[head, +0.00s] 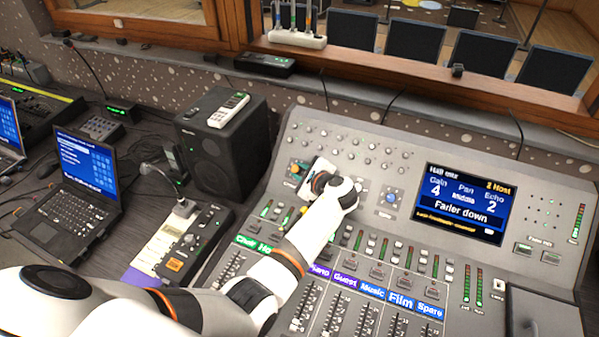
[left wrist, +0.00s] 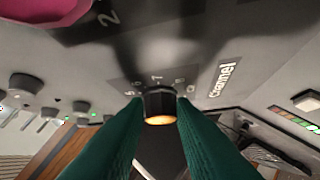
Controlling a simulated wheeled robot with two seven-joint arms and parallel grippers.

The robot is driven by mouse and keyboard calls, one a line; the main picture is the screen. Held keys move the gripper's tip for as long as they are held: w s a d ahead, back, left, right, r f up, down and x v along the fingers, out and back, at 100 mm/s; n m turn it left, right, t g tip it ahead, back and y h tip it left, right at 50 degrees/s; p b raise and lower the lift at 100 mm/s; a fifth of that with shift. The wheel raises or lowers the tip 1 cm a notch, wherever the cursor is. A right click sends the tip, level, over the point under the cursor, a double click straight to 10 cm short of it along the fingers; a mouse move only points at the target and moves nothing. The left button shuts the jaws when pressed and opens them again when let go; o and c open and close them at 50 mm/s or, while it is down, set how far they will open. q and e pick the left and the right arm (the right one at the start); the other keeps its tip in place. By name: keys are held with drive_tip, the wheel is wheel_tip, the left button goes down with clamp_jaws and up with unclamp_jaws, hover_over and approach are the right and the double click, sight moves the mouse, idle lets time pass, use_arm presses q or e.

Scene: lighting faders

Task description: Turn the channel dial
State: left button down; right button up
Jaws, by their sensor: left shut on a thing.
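The channel dial (left wrist: 160,104) is a short black knob with a glowing orange end. It shows in the left wrist view beside the printed word "Channel", with small digits around its base. My left gripper (left wrist: 160,118) has its two green fingers on either side of the dial, shut on it. In the head view my left gripper (head: 318,183) is over the upper left part of the grey mixing console (head: 400,150). My right gripper is not in view.
The console screen (head: 464,204) reads "2 Host", Gain 4, Pan Middle, Echo 2. Labelled faders (head: 365,318) line the console's front. A black speaker (head: 222,140), a desk microphone (head: 165,180) and a laptop (head: 88,180) stand to the left. A pink knob (left wrist: 45,8) is near the gripper.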

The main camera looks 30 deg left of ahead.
use_arm(q)
drive_tip(key=n+g, duration=0.1)
drive_tip(key=n+g+h, duration=0.1)
drive_tip(key=n, duration=0.1)
drive_tip(key=n+g, duration=0.1)
drive_tip(key=shift+w+r+g+p, duration=0.3)
drive_tip(key=shift+w+r, duration=0.05)
drive_tip(key=n+g+h, duration=0.2)
drive_tip(key=n, duration=0.2)
drive_tip(key=shift+w+a+r+g+h, duration=0.2)
drive_tip(key=shift+a+g+h, duration=0.1)
drive_tip(key=shift+g+h, duration=0.1)
drive_tip(key=shift+f, duration=0.1)
drive_tip(key=c, duration=1.2)
unclamp_jaws()
drive_tip(key=b+v, duration=0.1)
drive_tip(key=v, duration=1.1)
